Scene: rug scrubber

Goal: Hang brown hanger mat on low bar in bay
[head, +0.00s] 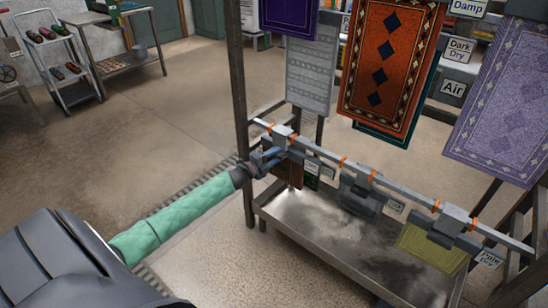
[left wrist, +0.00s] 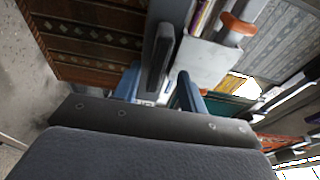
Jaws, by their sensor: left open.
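The brown mat (head: 289,174) hangs at the left end of the low bar (head: 330,157), above the metal trough. A grey hanger block (head: 283,134) sits at the bar directly above it; I cannot tell whether it bears fully on the bar. My left gripper (head: 274,153) is open beside this hanger, and its arm partly hides the mat's top. In the left wrist view the patterned brown mat (left wrist: 85,40) fills the upper left, and the open fingers (left wrist: 172,65) are close to a pale hanger part (left wrist: 205,62). My right gripper is not in view.
A grey mat (head: 360,198) and an olive mat (head: 432,248) hang farther right on the low bar, between orange markers. The metal trough (head: 300,225) lies below. Larger rugs, including an orange one (head: 388,70), hang behind. A dark post (head: 238,100) stands just left of my gripper.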

